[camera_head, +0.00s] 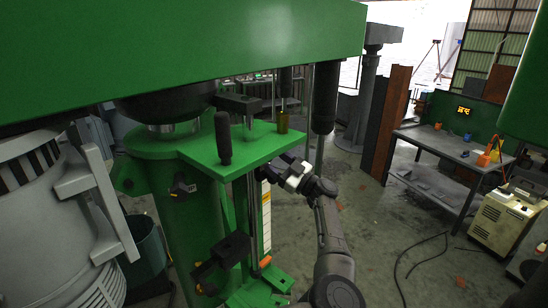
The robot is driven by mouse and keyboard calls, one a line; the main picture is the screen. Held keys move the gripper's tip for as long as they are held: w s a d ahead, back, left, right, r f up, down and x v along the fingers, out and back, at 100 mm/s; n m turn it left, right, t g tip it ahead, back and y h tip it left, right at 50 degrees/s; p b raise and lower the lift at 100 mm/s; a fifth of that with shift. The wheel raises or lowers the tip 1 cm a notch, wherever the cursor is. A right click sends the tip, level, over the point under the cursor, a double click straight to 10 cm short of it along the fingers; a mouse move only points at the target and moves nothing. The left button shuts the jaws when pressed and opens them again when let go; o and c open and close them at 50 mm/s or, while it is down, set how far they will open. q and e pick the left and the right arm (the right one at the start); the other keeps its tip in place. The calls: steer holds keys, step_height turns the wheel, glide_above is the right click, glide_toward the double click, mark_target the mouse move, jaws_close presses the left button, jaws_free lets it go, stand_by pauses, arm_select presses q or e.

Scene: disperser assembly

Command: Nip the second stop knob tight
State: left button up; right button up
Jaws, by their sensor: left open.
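My left gripper (282,174), with a white body and dark fingers, is beside the upright scale strip (266,215), below the green plate of the disperser. It is open; its fingertips are small and partly dark against the machine. Small black knobs show on the machine: one on the green column (183,189) and one at a lower clamp (204,276). I cannot tell which is the second stop knob, or whether the fingers are around any knob. My right gripper is not in view.
The green plate (240,150) carries a black upright handle (222,138) and overhangs the gripper. A large grey motor (50,210) fills the left. A workbench (450,150) and a beige box unit (500,222) stand at right. The floor between is open, with a black cable (400,265).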

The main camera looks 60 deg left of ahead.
arm_select(q)
steer(key=shift+s+a+r, duration=0.25)
steer(key=shift+s+a, duration=0.1)
steer(key=shift+a, duration=0.25)
steer(key=shift+c, duration=0.2)
steer(key=c, duration=0.9)
steer(key=shift+r+m+t+y+p, duration=0.15)
steer(key=shift+m+t+y+p, duration=0.15)
steer(key=shift+m+p, duration=0.35)
steer(key=m+t+p, duration=0.2)
steer(key=m+p, duration=0.1)
steer(key=m, duration=0.1)
steer(key=m+t+y+p, duration=0.1)
steer(key=m+t+p, duration=0.1)
steer(key=m+p, duration=0.1)
steer(key=m+t+p, duration=0.2)
steer(key=m+p, duration=0.1)
steer(key=m, duration=0.2)
steer(key=shift+s+d+r+p, duration=0.1)
steer(key=shift+s+r+p, duration=0.1)
steer(key=shift+p, duration=0.15)
steer(key=shift+f+m+t+p, duration=0.15)
steer(key=shift+m+t+p, duration=0.65)
steer(key=shift+m+p, duration=0.55)
